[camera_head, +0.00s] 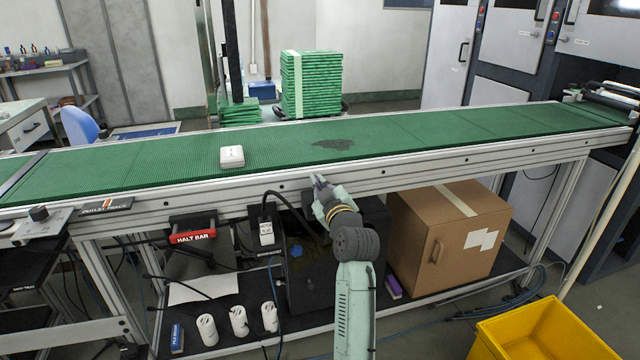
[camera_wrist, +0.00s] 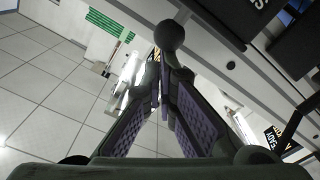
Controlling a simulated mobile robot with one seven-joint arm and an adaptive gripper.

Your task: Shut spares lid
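No thing marked as spares, and no lid that I can single out with certainty, shows. A black open-topped bin (camera_head: 310,275) stands on the lower shelf under the conveyor, with brownish contents and a small blue item inside. My arm hides part of it. A small closed white box (camera_head: 232,157) lies on the green belt. My gripper (camera_head: 319,182) is in front of the conveyor's side rail, above the bin.
The conveyor rail (camera_head: 440,170) runs across above the shelf. A cardboard box (camera_head: 450,240) stands right of the bin. A red HALT BAR (camera_head: 193,237) and several white cylinders (camera_head: 238,321) are at left. A yellow crate (camera_head: 545,335) is at front right.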

